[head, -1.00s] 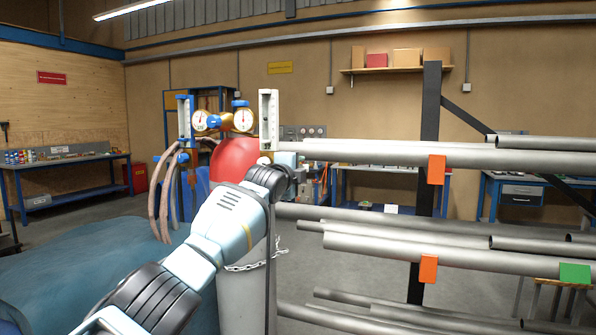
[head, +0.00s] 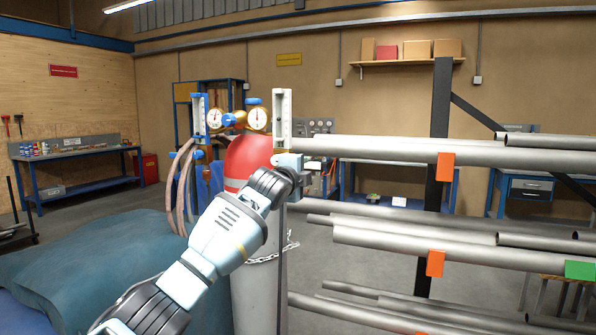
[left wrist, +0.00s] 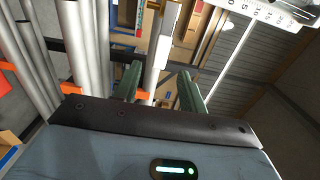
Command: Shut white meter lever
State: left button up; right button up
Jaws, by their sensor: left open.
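The white meter (head: 282,118) stands upright at the right end of the brass regulator (head: 237,120), above the red-topped gas cylinder (head: 248,160). A white scale (left wrist: 268,12) with printed numbers shows at the top right of the left wrist view. I cannot make out the lever itself. My left gripper (head: 290,162) is just below the white meter in the head view, partly hidden by my own wrist. In the left wrist view its two green fingers (left wrist: 159,74) are apart, with nothing held between them. My right gripper is not in view.
A rack of grey pipes (head: 420,150) with orange tags fills the right side, close to my left gripper. A blue-framed meter (head: 199,115) with hoses is on the left of the regulator. A chain (head: 270,252) crosses the cylinder. A blue-green covered mass (head: 90,265) lies at lower left.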

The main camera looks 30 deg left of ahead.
pick_arm(q)
jog(key=shift+s+d, duration=0.1)
jog(key=shift+s, duration=1.15)
jog(key=shift+f, duration=0.1)
